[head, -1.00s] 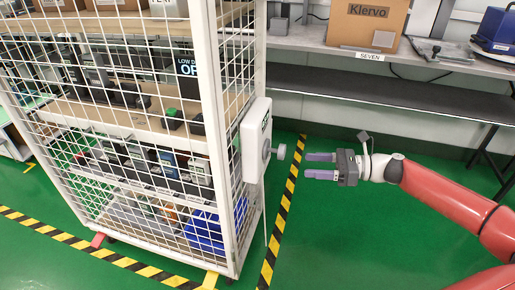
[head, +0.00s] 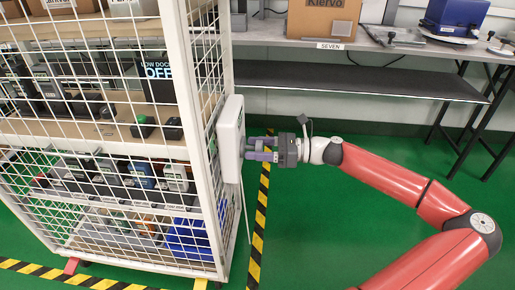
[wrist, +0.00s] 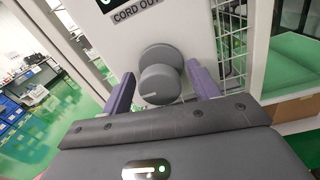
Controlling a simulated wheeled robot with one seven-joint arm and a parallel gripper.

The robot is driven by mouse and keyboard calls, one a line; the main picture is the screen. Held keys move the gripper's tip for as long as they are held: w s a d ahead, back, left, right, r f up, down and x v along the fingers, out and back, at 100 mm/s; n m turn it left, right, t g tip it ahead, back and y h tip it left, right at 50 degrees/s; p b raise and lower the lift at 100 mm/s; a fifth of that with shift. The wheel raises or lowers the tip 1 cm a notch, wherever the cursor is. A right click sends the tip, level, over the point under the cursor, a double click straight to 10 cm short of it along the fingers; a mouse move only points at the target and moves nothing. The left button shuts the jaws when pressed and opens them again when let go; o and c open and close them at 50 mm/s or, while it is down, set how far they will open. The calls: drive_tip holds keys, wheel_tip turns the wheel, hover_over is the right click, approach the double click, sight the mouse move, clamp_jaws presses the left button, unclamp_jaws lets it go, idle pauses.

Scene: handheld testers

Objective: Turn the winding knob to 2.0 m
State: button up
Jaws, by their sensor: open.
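The winding knob (wrist: 160,84) is a round grey knob with a pale index line, on a white box (head: 230,138) fixed to the side of the wire cage. In the wrist view the box carries the words "CORD OUT" above the knob and part of a dark display at the top edge, its reading cut off. My gripper (head: 258,149) is open, its purple fingers pointing at the box. In the wrist view the fingers (wrist: 162,88) stand either side of the knob, with gaps showing; I cannot tell whether they touch it. In the head view the fingers mostly hide the knob.
The white wire cage (head: 204,128) with loaded shelves stands at left. A cord hangs below the box. Yellow-black tape (head: 260,210) marks the green floor. A bench (head: 300,42) with a "Klervo" box (head: 323,22) runs along the back.

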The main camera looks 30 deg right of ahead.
drive_tip(key=c, duration=1)
drive_tip(key=shift+o, duration=0.2)
